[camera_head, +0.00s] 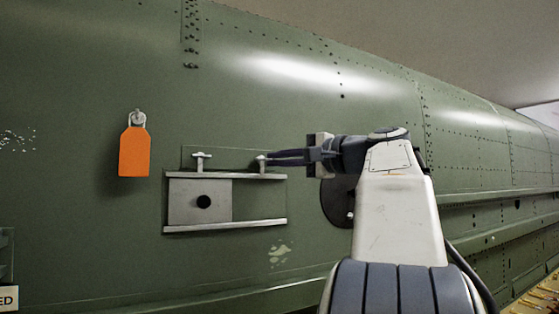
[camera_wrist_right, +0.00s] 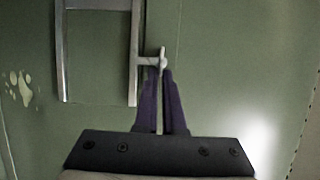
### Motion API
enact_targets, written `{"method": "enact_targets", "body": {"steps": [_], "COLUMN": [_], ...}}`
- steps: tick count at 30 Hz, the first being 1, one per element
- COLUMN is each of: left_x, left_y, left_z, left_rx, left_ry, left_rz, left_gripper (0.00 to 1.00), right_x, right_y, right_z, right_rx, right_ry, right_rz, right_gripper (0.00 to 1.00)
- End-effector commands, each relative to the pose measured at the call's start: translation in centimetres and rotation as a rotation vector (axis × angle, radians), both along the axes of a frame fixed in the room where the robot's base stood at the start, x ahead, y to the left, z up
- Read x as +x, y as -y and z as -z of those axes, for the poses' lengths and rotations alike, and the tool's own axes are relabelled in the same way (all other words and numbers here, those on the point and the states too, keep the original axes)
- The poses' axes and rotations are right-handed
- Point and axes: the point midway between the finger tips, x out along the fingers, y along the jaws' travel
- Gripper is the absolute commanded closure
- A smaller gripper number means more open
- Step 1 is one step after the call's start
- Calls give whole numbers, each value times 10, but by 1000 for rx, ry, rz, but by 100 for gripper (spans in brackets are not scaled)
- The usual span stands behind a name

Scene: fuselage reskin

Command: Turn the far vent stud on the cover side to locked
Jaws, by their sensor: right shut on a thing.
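Two small pale T-shaped studs sit above the upper rail of the vent frame (camera_head: 250,222) on the green fuselage side. The left stud (camera_head: 201,157) stands free, its crossbar roughly level. The right stud (camera_head: 261,161) is at the tips of my right gripper (camera_head: 272,158), which reaches in from the right. In the right wrist view, the dark fingers of my right gripper (camera_wrist_right: 161,78) are closed on one end of the bar of the right stud (camera_wrist_right: 162,54). The fingers partly hide the bar. My left gripper is not in view.
A grey cover plate (camera_head: 185,207) with a black knob (camera_head: 204,202) fills the left part of the frame; green skin shows on the right. An orange tag (camera_head: 134,152) hangs to the left. A dark round disc (camera_head: 338,203) is partly behind my right arm.

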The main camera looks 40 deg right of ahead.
Motion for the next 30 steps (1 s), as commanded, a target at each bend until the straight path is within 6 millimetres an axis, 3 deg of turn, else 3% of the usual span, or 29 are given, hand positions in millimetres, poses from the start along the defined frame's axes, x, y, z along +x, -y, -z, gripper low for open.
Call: {"method": "enact_targets", "body": {"steps": [1,4,17,30], "left_x": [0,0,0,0], "left_y": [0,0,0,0], "left_z": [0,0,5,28], "left_rx": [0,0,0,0], "left_ry": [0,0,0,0], "left_rz": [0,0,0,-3], "left_gripper": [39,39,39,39], "right_x": [0,0,-8,-87], "right_y": [0,0,2,16], "right_z": [2,2,2,3], "right_rx": [1,0,-2,0], "right_ry": [-4,-4,-1,-3], "right_rz": [0,0,2,6], "right_gripper": [100,64,64,64]}}
